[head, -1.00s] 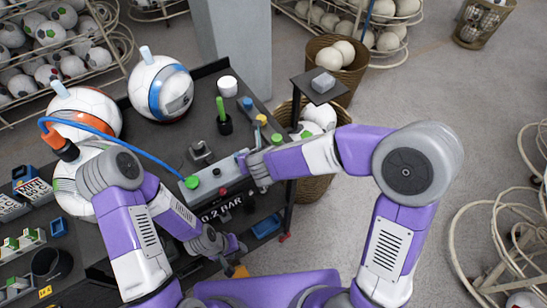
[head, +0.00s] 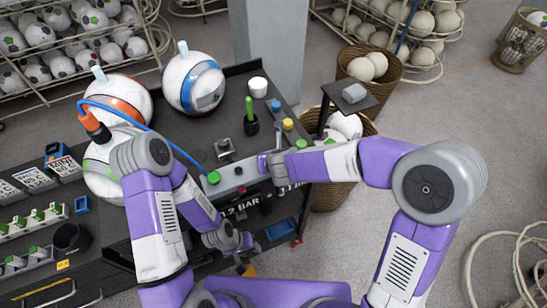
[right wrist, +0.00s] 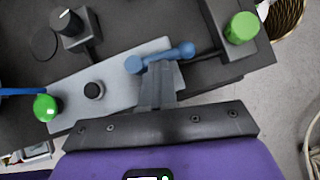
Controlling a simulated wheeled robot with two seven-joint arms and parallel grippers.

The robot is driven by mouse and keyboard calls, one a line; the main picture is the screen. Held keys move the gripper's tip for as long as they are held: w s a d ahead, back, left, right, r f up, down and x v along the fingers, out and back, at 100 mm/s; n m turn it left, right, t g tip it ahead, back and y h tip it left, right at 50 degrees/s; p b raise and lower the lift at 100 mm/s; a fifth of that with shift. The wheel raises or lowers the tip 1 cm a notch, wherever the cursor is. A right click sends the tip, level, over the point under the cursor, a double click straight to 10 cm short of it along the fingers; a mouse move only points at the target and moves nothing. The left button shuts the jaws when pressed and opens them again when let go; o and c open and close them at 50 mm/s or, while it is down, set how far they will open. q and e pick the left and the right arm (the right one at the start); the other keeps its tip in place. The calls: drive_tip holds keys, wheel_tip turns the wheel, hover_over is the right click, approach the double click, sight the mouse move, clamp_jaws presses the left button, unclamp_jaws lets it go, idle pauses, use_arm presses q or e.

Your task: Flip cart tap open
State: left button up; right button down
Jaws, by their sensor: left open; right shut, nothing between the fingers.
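The cart's tap has a blue lever with rounded ends (right wrist: 160,57). It lies across the right part of a grey plate (right wrist: 120,75) in the right wrist view. My right gripper (right wrist: 156,88) is shut and empty, its fingertips right at the lever; I cannot tell if they touch. In the head view my right gripper (head: 272,163) is over the right end of the plate and hides much of the tap. My left gripper (head: 243,250) hangs low at the cart's front edge, open and holding nothing, partly hidden by its own arm.
Green knobs stand at the plate's left (right wrist: 46,107) and beyond its right (right wrist: 241,27); a black knob (right wrist: 94,90) is between. A blue hose (head: 180,150) runs to the plate. Balls with orange (head: 118,92) and blue (head: 195,84) bands stand behind. A basket (head: 340,185) is right.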

drive_tip(key=shift+s+a, duration=0.1)
drive_tip(key=shift+a, duration=0.05)
drive_tip(key=shift+s, duration=0.15)
use_arm(q)
drive_tip(key=r+p, duration=0.3)
drive_tip(key=shift+s+d+r, duration=0.1)
drive_tip(key=shift+s, duration=0.3)
use_arm(e)
drive_tip(key=s+d+f+v, duration=0.1)
drive_tip(key=d+v, duration=0.1)
drive_tip(key=v, duration=1)
drive_tip(key=shift+s, duration=0.3)
drive_tip(key=shift+d, duration=0.15)
drive_tip(key=shift+r, duration=0.1)
